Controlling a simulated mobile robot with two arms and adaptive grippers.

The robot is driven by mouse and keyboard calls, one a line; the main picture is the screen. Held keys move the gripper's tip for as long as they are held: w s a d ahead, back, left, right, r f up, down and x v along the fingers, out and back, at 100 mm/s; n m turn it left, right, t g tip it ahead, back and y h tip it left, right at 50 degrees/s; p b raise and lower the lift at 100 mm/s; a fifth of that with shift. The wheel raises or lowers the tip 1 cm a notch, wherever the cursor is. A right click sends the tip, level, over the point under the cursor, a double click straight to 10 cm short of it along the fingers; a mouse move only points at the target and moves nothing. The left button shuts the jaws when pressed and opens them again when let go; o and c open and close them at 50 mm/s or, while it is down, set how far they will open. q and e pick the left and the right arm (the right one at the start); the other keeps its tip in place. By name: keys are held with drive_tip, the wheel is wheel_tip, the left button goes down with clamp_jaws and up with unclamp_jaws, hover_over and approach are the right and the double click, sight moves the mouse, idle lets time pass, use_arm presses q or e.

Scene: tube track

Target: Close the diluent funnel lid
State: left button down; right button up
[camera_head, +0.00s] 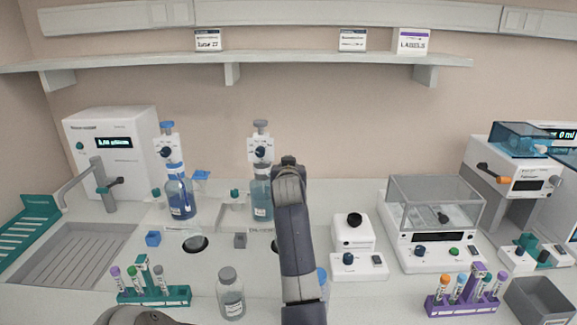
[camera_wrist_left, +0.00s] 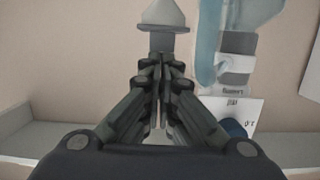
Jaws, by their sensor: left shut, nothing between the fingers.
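My left gripper (camera_head: 288,161) is beside the right-hand dispenser, seen from behind over my forearm. In the left wrist view its fingers (camera_wrist_left: 160,62) are together and empty. Just beyond the fingertips is a grey flat piece (camera_wrist_left: 163,28) with a pale tapered part; it may be the diluent funnel lid, but I cannot tell its angle or whether the fingers touch it. In the head view my arm hides that spot. The dispenser (camera_head: 260,150) stands on a pale teal bottle (camera_head: 261,200); it also shows upside down in the left wrist view (camera_wrist_left: 240,68). My right gripper is not seen.
Left of it stands another dispenser with a blue bottle (camera_head: 179,198) and a raised blue lid (camera_head: 201,175). A capped bottle (camera_head: 230,293) and a green tube rack (camera_head: 153,294) stand in front. A balance (camera_head: 433,240) is to the right. A shelf (camera_head: 250,58) runs above.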

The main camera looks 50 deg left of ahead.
use_arm(q)
drive_tip(key=shift+d+f, duration=0.1)
drive_tip(key=shift+f, duration=0.3)
drive_tip(key=r+v, duration=0.1)
drive_tip(key=v, duration=1.1)
